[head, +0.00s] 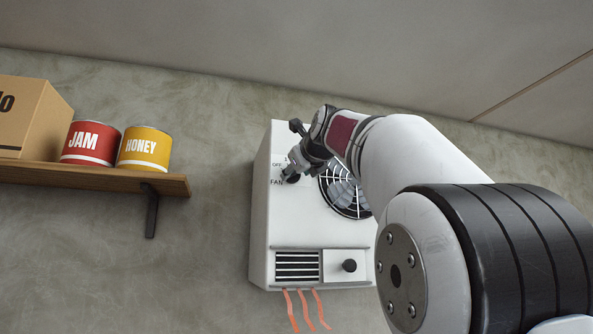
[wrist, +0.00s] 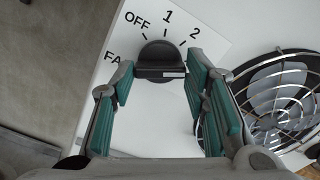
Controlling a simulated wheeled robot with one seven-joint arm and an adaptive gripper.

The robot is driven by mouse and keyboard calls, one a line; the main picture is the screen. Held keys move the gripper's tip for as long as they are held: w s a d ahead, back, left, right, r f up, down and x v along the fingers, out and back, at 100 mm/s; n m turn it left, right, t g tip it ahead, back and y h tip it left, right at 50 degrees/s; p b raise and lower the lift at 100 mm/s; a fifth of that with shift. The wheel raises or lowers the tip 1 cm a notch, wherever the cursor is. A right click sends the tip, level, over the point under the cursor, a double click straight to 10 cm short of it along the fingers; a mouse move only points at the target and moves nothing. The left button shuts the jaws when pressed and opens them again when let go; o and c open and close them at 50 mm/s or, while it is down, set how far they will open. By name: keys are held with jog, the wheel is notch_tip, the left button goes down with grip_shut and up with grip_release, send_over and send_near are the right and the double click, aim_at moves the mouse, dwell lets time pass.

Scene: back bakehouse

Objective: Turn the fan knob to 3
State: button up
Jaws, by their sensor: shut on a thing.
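The fan knob (wrist: 160,55) is black and round with a raised grip bar, on a white wall-mounted fan unit (head: 300,228). It also shows in the head view as a small dark spot (head: 293,179) beside the "FAN" label. My gripper (wrist: 160,77) is shut on the knob, with one teal-padded finger on each side. In the head view my gripper (head: 296,172) reaches the unit's upper left. "OFF", "1" and "2" are readable around the knob; no "3" shows. I cannot tell which mark the knob points to.
A round fan grille (wrist: 285,95) is just right of the knob. A second black knob (head: 349,265) and a slatted vent (head: 297,266) with orange streamers are lower down. A wooden shelf (head: 100,178) at left bears a jam tin (head: 90,144), a honey tin (head: 145,148) and a cardboard box (head: 30,118).

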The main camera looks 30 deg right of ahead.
jog(key=shift+f, duration=0.1)
dwell(0.3)
jog(key=o, duration=1.1)
jog(key=shift+o, duration=0.2)
jog(key=v, duration=1.2)
